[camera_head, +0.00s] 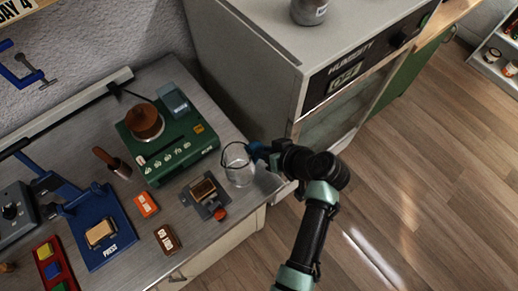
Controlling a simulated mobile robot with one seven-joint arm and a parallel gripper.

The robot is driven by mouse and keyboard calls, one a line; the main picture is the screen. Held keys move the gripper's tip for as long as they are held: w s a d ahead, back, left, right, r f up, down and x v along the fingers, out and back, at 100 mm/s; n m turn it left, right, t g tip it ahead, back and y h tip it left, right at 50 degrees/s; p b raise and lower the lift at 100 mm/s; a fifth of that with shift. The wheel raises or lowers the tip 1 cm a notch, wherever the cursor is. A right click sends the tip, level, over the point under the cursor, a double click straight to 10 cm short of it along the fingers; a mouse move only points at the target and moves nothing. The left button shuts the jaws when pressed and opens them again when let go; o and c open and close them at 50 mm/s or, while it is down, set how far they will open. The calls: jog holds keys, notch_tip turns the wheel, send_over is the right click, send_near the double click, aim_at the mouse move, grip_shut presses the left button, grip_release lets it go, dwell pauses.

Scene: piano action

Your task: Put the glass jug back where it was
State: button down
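The glass jug (238,168) is clear with a dark rim. It stands upright, or nearly so, at the right end of the grey workbench (205,240), beside the green machine. My gripper (257,150) reaches in from the right at the jug's upper right side, by its rim or handle. I cannot tell whether the jug's base rests on the bench.
A green machine (178,155) bears a brown round piece (145,122). A small grey fixture (203,190) with a red knob (220,214) sits left of the jug. A blue press (100,235) and orange block (146,204) are further left. The humidity cabinet (262,75) stands behind. Floor at right is clear.

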jog(key=shift+w+f, duration=0.1)
jog(key=shift+f, duration=0.35)
jog(key=c, duration=0.8)
grip_release()
jog(key=shift+f, duration=0.15)
jog(key=b+v, duration=0.1)
jog(key=v, duration=1.1)
jog(key=shift+b, duration=0.4)
